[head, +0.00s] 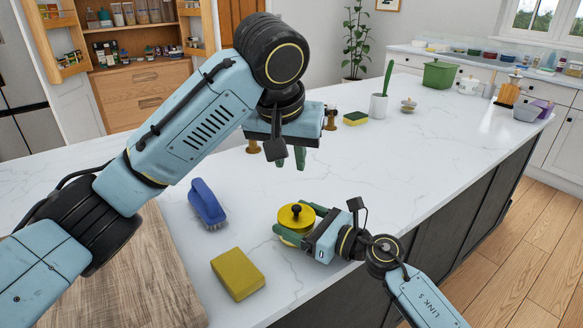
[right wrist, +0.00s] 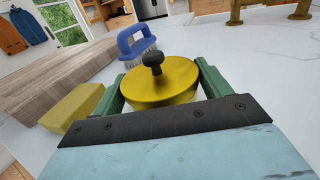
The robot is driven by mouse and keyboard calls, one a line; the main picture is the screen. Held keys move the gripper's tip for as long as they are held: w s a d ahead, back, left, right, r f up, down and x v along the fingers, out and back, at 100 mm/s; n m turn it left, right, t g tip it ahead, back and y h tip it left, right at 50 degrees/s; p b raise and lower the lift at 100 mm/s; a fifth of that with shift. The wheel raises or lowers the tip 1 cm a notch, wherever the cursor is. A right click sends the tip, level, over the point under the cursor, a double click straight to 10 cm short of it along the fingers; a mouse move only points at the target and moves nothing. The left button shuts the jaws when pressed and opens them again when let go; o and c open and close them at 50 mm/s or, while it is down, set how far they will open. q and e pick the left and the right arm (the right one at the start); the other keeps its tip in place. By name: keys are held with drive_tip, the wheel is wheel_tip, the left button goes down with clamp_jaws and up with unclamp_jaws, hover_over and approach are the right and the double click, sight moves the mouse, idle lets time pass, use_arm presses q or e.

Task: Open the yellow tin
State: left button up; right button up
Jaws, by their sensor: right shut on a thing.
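The round yellow tin (head: 290,238) stands upright on the white marble counter near its front edge. Its yellow lid (head: 297,217) with a black knob is on top; the lid also shows in the right wrist view (right wrist: 158,82). My right gripper (head: 289,236) is around the tin from the right, its green fingers on opposite sides, shut on it. My left gripper (head: 290,160) hangs above the counter, farther back than the tin, pointing down. Its green fingertips show below the wrist with a small gap between them, and it appears empty.
A blue brush (head: 207,203) and a yellow sponge block (head: 237,273) lie left of the tin, beside a wooden board (head: 150,275).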

drive_tip(key=o, duration=1.4)
